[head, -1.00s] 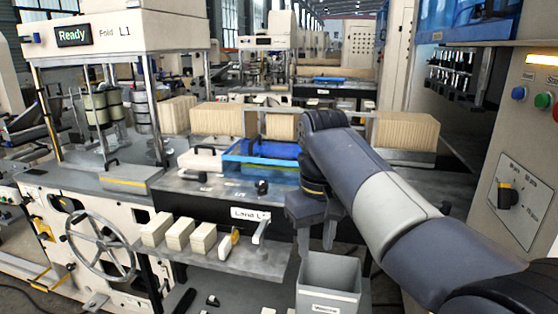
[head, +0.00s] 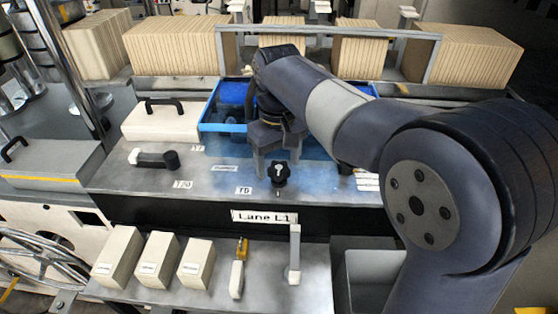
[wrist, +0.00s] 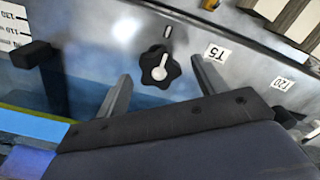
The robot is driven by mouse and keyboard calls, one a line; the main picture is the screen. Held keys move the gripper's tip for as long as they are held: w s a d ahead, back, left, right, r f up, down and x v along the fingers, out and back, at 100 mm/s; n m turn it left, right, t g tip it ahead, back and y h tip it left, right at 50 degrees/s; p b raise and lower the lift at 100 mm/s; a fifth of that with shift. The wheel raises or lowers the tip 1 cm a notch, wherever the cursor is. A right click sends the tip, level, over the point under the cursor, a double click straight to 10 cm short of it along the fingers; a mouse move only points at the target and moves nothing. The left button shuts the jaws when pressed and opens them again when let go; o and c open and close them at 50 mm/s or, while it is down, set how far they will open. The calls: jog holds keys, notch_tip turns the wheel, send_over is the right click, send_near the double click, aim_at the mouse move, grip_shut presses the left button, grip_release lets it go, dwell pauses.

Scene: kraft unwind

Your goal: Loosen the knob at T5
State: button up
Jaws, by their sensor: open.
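The knob at T5 (head: 279,174) is a black star-shaped knob with a pale pointer on its face, on the grey lane deck. The T5 label (head: 244,190) lies to its left in the head view. In the wrist view the knob (wrist: 159,67) shows whole, beside its T5 label (wrist: 217,53). My gripper (head: 277,165) is open, its fingers pointing down behind or above the knob. No contact with the knob shows.
Cream blocks (head: 157,260) and a yellow-tipped tool (head: 239,268) lie on the front shelf. A grey bin (head: 372,275) stands front right.

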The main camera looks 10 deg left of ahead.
jog(key=shift+w+a+f, duration=0.1)
jog(key=shift+w+f, duration=0.05)
jog(key=shift+w, duration=0.05)
jog(key=shift+s, duration=0.1)
jog(key=shift+c, duration=0.2)
jog(key=c, duration=1)
jog(key=shift+o, duration=0.2)
